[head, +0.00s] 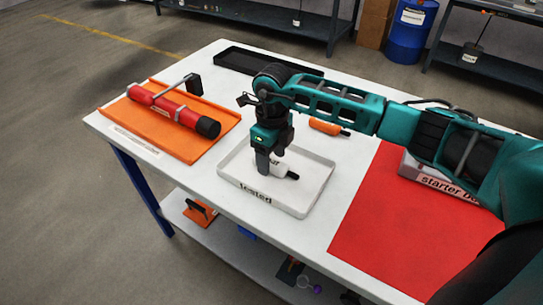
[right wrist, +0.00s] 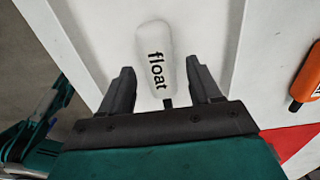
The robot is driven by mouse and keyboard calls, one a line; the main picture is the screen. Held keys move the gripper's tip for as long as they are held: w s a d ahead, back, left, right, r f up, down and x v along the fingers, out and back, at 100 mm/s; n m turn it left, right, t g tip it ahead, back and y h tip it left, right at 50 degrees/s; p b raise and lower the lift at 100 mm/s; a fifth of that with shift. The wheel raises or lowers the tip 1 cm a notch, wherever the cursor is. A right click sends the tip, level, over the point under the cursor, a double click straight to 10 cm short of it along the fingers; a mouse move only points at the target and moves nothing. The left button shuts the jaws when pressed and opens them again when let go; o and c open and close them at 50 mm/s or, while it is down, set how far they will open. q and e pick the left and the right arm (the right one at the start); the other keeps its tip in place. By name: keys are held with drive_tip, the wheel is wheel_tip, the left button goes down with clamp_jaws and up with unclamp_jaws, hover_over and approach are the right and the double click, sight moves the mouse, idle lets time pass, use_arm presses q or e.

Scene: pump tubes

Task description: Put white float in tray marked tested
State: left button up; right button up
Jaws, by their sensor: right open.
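The white float (right wrist: 155,58), labelled "float", lies in the white tray marked "tested" (head: 230,185). In the head view the float (head: 281,171) is partly hidden by my right gripper (head: 264,168), and its dark tip points right. In the right wrist view my right gripper (right wrist: 160,92) is open, with one finger on each side of the float's near end and gaps between fingers and float. The tray's white floor and wall (right wrist: 225,45) also show there. My left gripper is not in view.
An orange tray (head: 175,145) with a red cylinder (head: 170,108) is at the left. An orange float (head: 325,127) lies behind the tested tray. A black tray (head: 235,60) is at the back. A red mat (head: 375,225) and a starter box (head: 430,175) are at the right.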

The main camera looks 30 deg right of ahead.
sight(272, 160)
wheel_tip(272, 160, up, 12)
drive_tip(key=shift+d+f, duration=0.15)
drive_tip(key=shift+f, duration=0.1)
idle(0.5)
